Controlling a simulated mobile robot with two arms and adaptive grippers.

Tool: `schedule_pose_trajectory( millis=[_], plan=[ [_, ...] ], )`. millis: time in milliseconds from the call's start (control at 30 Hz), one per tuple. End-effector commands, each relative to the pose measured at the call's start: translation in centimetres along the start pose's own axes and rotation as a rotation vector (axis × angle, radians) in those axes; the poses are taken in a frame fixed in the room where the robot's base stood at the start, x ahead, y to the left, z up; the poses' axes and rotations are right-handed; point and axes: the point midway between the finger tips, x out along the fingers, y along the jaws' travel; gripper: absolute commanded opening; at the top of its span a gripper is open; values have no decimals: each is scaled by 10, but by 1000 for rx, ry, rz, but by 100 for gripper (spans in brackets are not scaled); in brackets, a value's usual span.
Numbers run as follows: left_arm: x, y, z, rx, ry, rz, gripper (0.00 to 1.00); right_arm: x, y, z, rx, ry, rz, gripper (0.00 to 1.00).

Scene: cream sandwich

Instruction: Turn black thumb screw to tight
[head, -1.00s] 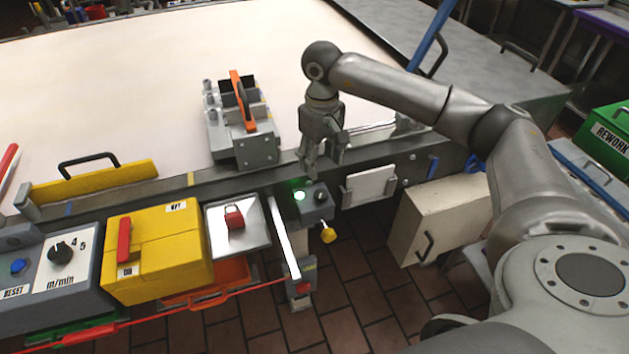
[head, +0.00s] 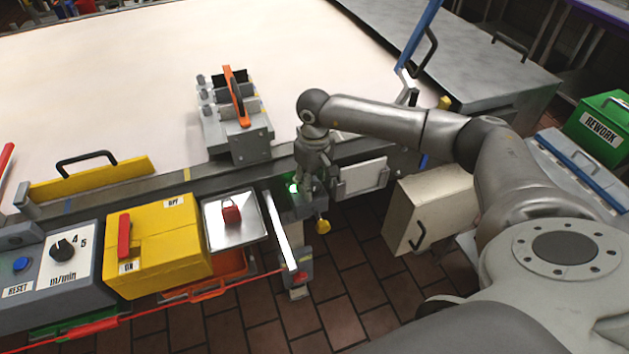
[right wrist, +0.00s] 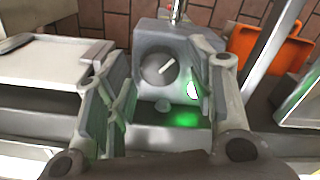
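A small grey box (right wrist: 205,30) on the front rail carries a round dark knob (right wrist: 155,70) with a white line mark, tilted on its face. It is the closest match to the black thumb screw, but I cannot confirm that. My right gripper (head: 312,190) is over this box and hides the knob in the head view. In the right wrist view, its fingers (right wrist: 160,84) are spread, with the knob showing in the gap; no contact is visible. A lit green lamp (head: 294,188) is beside the knob. My left gripper is not in view.
A fixture with an orange handle (head: 237,98) stands on the belt behind the box. A yellow tag (head: 322,226) hangs below it.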

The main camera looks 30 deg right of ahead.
Motion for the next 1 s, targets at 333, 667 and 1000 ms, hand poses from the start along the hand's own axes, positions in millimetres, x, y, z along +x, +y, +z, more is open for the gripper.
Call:
schedule_pose_trajectory(
  millis=[333, 667, 1000],
  plan=[
    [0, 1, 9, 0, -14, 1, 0, 0, 0, 0, 0, 0, 0, 7],
    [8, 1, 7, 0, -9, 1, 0, 1, 0, 0, 68, 2, 0, 7],
    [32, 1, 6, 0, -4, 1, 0, 3, 1, 0, 328, 3, -1, 7]
  ],
)
